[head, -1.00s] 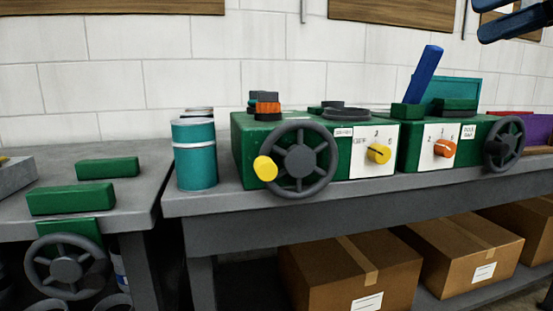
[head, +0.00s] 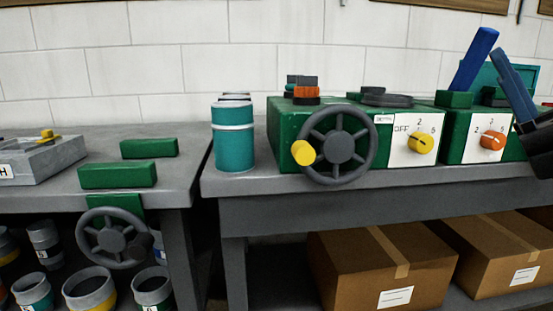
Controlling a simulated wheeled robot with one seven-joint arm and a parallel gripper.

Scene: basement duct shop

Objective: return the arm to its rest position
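My gripper (head: 530,110) is at the right edge of the head view, in front of the right end of the bench. Only part of it shows: a dark blue-grey finger slanting up to the left and a black body cut off by the frame edge. A second finger cannot be made out, so its opening is unclear. I see nothing held in the part that shows. It overlaps the right part of a green machine (head: 466,135) with an orange knob (head: 493,139); I cannot tell whether they touch.
The grey bench (head: 290,187) carries a green machine with a grey handwheel (head: 339,145) and yellow knob (head: 421,142), and a teal canister (head: 233,140). A left bench (head: 190,165) holds green blocks. Cardboard boxes (head: 370,275) and several pots sit below.

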